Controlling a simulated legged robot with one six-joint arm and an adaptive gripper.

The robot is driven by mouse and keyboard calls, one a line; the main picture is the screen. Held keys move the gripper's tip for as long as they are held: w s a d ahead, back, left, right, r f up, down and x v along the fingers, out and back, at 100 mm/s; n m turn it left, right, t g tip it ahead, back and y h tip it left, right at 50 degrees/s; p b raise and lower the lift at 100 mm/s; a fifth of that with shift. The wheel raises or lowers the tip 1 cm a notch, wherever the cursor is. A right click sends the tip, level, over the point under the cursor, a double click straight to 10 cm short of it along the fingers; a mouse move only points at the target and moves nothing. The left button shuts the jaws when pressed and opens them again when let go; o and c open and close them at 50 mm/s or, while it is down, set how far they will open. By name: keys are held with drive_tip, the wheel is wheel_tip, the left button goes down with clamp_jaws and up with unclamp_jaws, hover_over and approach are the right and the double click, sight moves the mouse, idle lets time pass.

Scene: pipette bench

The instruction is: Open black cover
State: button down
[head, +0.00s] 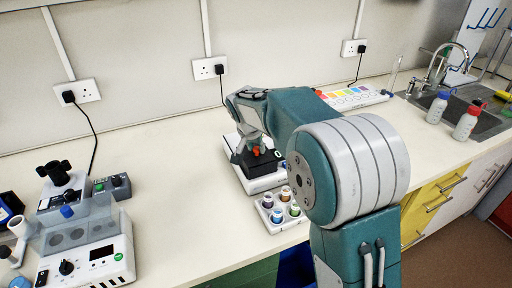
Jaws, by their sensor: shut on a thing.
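The black cover (241,168) sits on a small white bench device (265,183) near the middle of the counter. My gripper (256,146) reaches down to the cover from above and behind and is shut on it. A small orange-red part shows at the contact; I cannot tell whether it belongs to the cover or to my gripper. My arm hides the right side of the device. The cover looks low on its base, but its exact angle is hard to tell.
A white rack with several colored-capped vials (268,203) stands just in front of the device. A grey-white instrument (85,250) stands at the left. A multicolored panel (352,97), sink (470,120) and two bottles are at the right. The counter left of the device is clear.

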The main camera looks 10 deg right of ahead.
drive_tip(key=w+a, duration=0.1)
drive_tip(key=w, duration=0.2)
drive_tip(key=w+a, duration=0.1)
drive_tip(key=w, duration=0.3)
drive_tip(key=w+a, duration=0.1)
drive_tip(key=w, duration=0.2)
drive_tip(key=shift+w+a+f, duration=0.2)
drive_tip(key=shift+w+a, duration=0.05)
drive_tip(key=shift+w, duration=0.15)
drive_tip(key=shift+c, duration=2)
unclamp_jaws()
drive_tip(key=shift+r, duration=0.1)
drive_tip(key=v, duration=1.1)
drive_tip(key=shift+a+r, duration=0.15)
drive_tip(key=shift+r, duration=0.2)
drive_tip(key=shift+s, duration=0.1)
